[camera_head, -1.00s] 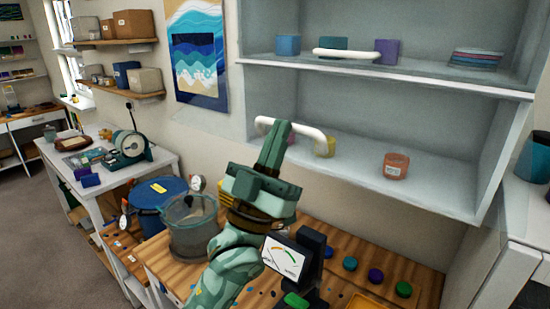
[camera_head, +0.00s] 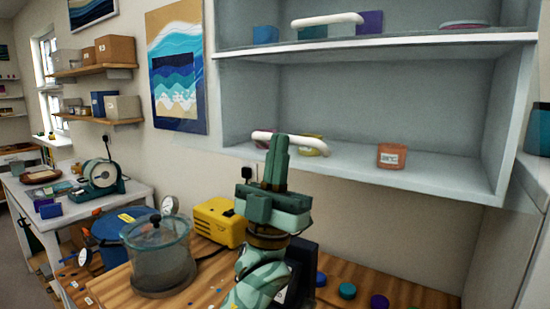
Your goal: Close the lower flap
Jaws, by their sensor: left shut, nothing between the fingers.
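The open-fronted pale cabinet (camera_head: 345,48) hangs on the wall, with two compartments in view. A white bar handle (camera_head: 262,134) crosses in front of the lower compartment, near its bottom left. I take it as the lower flap's handle; the flap's pane cannot be made out. A second white handle (camera_head: 327,19) shows at the upper compartment. My left gripper (camera_head: 277,140) points up, its fingers shut and empty. They overlap the lower handle in the picture and hide part of it; contact cannot be told. My right gripper is out of view.
A glass pot (camera_head: 160,262), a yellow device (camera_head: 217,222) and several coloured lids stand on the wooden bench (camera_head: 420,292) below. The wall right of my gripper is clear.

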